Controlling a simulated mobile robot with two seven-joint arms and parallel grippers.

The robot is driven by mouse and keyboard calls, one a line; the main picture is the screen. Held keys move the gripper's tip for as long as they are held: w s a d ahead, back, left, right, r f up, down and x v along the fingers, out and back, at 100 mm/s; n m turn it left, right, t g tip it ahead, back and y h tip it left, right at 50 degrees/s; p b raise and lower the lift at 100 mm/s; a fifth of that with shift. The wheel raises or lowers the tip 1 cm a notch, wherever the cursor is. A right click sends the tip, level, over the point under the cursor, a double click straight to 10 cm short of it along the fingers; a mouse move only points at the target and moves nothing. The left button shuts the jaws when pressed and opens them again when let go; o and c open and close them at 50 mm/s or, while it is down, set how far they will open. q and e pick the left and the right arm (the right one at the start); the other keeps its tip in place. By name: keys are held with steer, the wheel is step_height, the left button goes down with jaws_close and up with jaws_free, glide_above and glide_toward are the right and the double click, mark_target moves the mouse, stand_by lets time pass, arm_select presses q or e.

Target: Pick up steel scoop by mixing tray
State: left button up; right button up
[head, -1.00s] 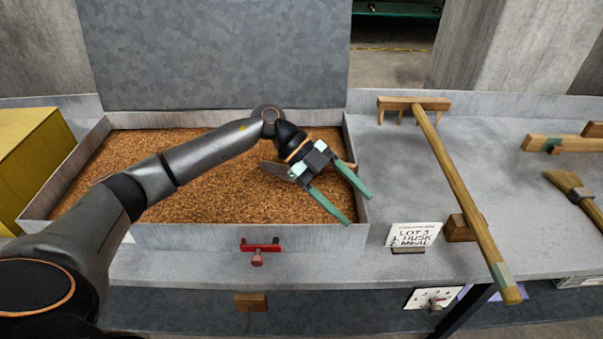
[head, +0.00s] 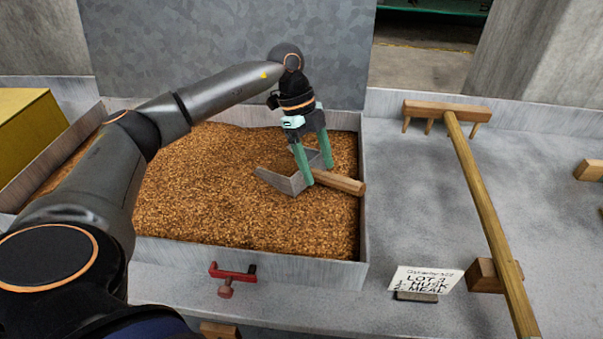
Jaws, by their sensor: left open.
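The steel scoop (head: 284,181) lies on the brown grain in the mixing tray (head: 250,259), near the tray's right wall. Its wooden handle (head: 340,183) points right, with its end at the wall. My left gripper (head: 318,176) points down over the scoop with its two green fingers apart. The fingertips are at the place where the metal pan meets the handle. I cannot tell whether they touch it. My right gripper is not in view.
A wooden rake (head: 480,190) lies on the grey table right of the tray, propped on a wooden block (head: 484,275). A lot card (head: 425,280) stands near it. A red clamp (head: 231,275) sits on the tray's front wall. A yellow box (head: 28,135) is at the left.

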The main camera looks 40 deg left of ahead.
arm_select(q)
steer(key=b+x, duration=0.1)
steer(key=x, duration=0.5)
steer(key=shift+w+d+f, duration=0.15)
steer(key=shift+w, duration=0.05)
steer(key=shift+c, duration=0.3)
jaws_close()
stand_by(0.9)
